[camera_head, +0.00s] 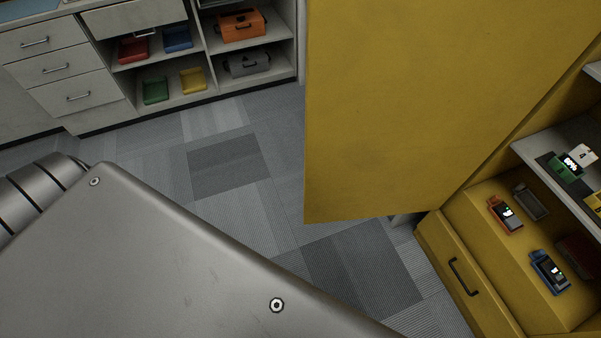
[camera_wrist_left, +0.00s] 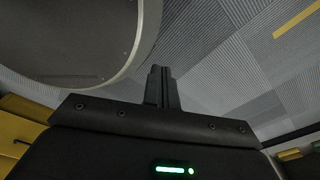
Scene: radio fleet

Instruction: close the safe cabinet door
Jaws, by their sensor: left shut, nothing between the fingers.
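The yellow safe cabinet door (camera_head: 400,110) stands open in the head view, its flat face reaching from the top edge down to the middle of the picture. The yellow cabinet (camera_head: 487,270) is at the right, with its shelves in plain view. My left gripper (camera_wrist_left: 161,72) shows in the left wrist view with its fingers together and nothing between them, above carpet. It is apart from the door as far as I can see. Neither gripper shows in the head view.
The cabinet holds a red device (camera_head: 507,214), a blue device (camera_head: 549,272) and a green device (camera_head: 567,166). A yellow drawer with a black handle (camera_head: 463,277) is below. Grey drawers and shelves with coloured trays stand at the back left. Carpet (camera_head: 230,165) lies clear between.

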